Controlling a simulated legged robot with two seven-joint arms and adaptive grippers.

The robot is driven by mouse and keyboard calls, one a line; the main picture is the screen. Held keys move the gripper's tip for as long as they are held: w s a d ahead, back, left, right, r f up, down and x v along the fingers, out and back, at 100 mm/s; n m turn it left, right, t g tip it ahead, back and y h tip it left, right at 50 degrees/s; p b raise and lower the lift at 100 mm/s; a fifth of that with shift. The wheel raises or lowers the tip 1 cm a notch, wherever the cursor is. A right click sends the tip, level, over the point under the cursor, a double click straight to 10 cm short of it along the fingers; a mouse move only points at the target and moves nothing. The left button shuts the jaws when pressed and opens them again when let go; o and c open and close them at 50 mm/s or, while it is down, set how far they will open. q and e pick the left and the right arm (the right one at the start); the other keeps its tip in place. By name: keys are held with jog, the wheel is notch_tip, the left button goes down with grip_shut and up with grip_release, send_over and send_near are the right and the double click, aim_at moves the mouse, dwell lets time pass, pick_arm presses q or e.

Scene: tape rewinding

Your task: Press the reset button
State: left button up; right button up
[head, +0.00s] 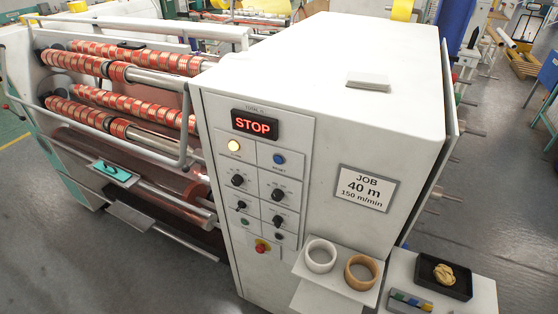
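The control panel (258,185) is on the near face of the white machine cabinet (310,75). A blue round button (279,159) sits at the upper right of the panel, with a small label below it that is too blurred to read with certainty; it looks like the reset button. To its left is a lit yellowish-white button (233,146). The red display (254,125) above them reads STOP. Neither of my grippers shows in the head view. Nothing covers the panel.
Dark knobs and a red emergency button (262,246) sit lower on the panel. A shelf with a white roll (320,256) and a tan roll (361,272) juts out at lower right. A black tray (444,277) is beyond it. Red tape reels (95,115) are at left.

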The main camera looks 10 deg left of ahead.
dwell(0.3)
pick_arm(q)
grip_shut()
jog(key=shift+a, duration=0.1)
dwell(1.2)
